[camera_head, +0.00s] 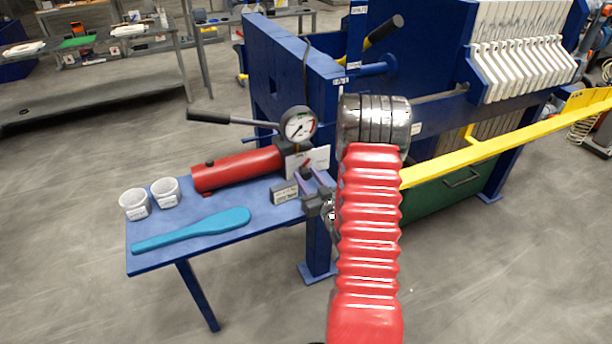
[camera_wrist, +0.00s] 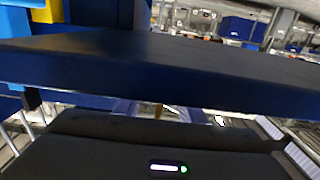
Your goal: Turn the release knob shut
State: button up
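The red hydraulic pump cylinder (camera_head: 238,168) lies on the blue side table, with a round pressure gauge (camera_head: 299,124) and a black-handled lever (camera_head: 208,117) at its right end. A small dark and red knob (camera_head: 305,166) shows below the gauge, against a white card; I take it for the release knob. My gripper (camera_head: 312,182) is at the table's right part, just below this knob. Its purple-grey fingers look apart. In the wrist view, my gripper (camera_wrist: 156,110) is mostly hidden behind a blue slab, with a small brownish thing visible between the fingers. I cannot tell whether they touch the knob.
A blue table (camera_head: 180,250) holds two white cups (camera_head: 166,191), a teal paddle (camera_head: 195,230) and a small grey labelled block (camera_head: 285,193). The blue press frame (camera_head: 290,75) stands close behind. A yellow bar (camera_head: 500,143) extends right. A blue slab (camera_wrist: 150,68) crosses the wrist view closely.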

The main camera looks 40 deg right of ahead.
jog(key=shift+w+d, duration=0.1)
jog(key=shift+w, duration=0.4)
jog(key=c, duration=0.7)
jog(key=shift+c, duration=0.2)
jog(key=shift+n, duration=0.7)
